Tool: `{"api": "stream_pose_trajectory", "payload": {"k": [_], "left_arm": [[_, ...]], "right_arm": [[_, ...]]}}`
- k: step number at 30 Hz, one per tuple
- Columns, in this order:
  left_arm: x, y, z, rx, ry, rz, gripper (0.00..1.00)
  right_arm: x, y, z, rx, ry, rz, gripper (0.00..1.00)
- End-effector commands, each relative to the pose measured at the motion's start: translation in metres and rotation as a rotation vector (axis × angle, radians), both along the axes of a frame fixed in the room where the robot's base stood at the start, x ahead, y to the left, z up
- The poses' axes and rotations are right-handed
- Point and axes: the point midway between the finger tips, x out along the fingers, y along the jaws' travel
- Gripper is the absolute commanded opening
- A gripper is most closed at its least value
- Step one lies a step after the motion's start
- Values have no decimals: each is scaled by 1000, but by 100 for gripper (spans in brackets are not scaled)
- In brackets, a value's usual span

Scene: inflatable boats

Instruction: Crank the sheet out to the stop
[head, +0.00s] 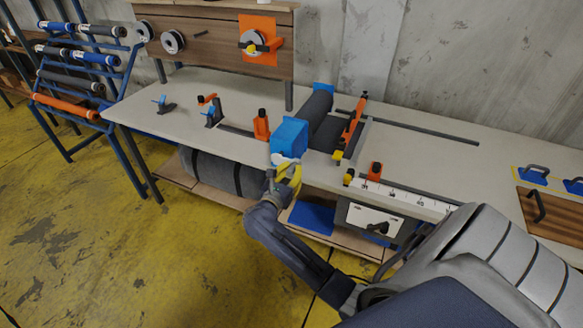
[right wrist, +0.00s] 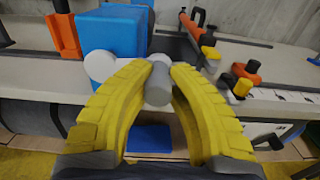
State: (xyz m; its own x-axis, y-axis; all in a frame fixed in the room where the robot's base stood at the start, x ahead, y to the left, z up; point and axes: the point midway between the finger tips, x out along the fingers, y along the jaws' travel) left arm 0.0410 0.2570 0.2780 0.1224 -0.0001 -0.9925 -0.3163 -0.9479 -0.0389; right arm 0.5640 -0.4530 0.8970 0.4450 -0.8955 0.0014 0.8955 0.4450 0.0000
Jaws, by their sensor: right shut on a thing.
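My right gripper (head: 289,172) has its yellow fingers shut on the grey crank handle (right wrist: 158,86) at the table's front edge. The handle sits on a pale crank (right wrist: 99,66) on the near face of the blue housing (head: 290,137), which also shows in the right wrist view (right wrist: 112,30). A dark roll (head: 318,105) runs back from the housing to a blue end piece. Dark sheet (head: 328,133) lies just right of the roll, short of the orange crossbar (head: 354,122). Which part is the stop I cannot tell. My left gripper is not in view.
An orange-topped knob (head: 375,171) and a white scale strip (head: 405,196) lie right of the crank. An orange clamp (head: 262,125) stands left of the housing. A large grey roll (head: 222,172) lies on the shelf below. The table (head: 430,165) is mostly bare right of the crossbar.

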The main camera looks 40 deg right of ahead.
Motion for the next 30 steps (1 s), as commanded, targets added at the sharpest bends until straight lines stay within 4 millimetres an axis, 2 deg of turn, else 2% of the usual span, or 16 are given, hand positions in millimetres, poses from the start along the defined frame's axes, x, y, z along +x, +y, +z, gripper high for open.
{"api": "stream_pose_trajectory", "payload": {"k": [6, 30], "left_arm": [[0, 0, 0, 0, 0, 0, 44], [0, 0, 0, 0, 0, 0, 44]], "right_arm": [[-2, -2, -17, 0, 4, -4, 4], [9, 6, -57, 7, 9, -4, 0]]}}
